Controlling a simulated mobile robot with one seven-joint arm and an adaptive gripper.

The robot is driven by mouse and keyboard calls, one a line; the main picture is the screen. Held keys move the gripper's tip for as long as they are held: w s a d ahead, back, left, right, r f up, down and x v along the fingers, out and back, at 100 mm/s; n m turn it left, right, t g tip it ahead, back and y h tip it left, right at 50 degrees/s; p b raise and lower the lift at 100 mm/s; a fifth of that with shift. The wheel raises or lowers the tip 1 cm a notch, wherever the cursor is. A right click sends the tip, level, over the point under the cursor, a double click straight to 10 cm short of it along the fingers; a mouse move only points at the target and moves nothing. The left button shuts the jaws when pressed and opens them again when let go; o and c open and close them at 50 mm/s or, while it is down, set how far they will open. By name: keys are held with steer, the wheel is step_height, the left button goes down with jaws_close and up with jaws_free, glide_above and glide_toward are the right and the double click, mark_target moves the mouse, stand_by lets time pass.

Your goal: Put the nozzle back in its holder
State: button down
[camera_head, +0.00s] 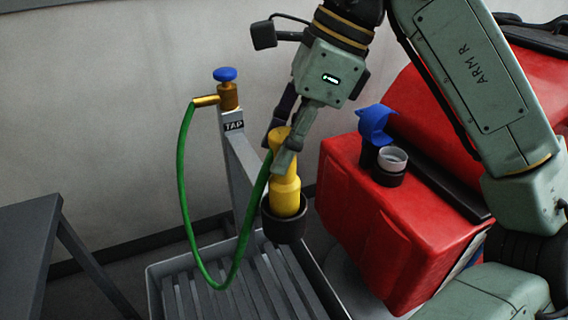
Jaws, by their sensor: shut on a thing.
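The yellow nozzle (286,194) hangs upright in my gripper (281,150), which is shut on its upper part. The green hose (183,190) runs from the brass tap (228,96) in a loop down over the grate and up to the nozzle. The holder, a dark round cup (284,230), is directly below the gripper. The nozzle's lower end shows inside the cup's rim; how deep it sits is hidden by the cup wall. The fingers partly cover the nozzle's upper body.
A red scrubber tank (355,205) stands close on the right, with a blue cap (376,124) raised beside a grey-rimmed filler opening (392,159). A slatted grey basin (158,292) lies below. A grey table (30,222) is at left. The TAP post (240,160) stands behind the hose.

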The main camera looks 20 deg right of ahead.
mark_target(277, 177)
steer(key=shift+f, duration=1.5)
steer(key=shift+f, duration=0.25)
steer(key=c, duration=1.2)
jaws_free()
steer(key=shift+r, duration=0.2)
steer(key=shift+r, duration=0.2)
steer(key=p+v, duration=0.1)
steer(key=v, duration=1)
steer(key=shift+d+r, duration=0.2)
steer(key=shift+r, duration=0.05)
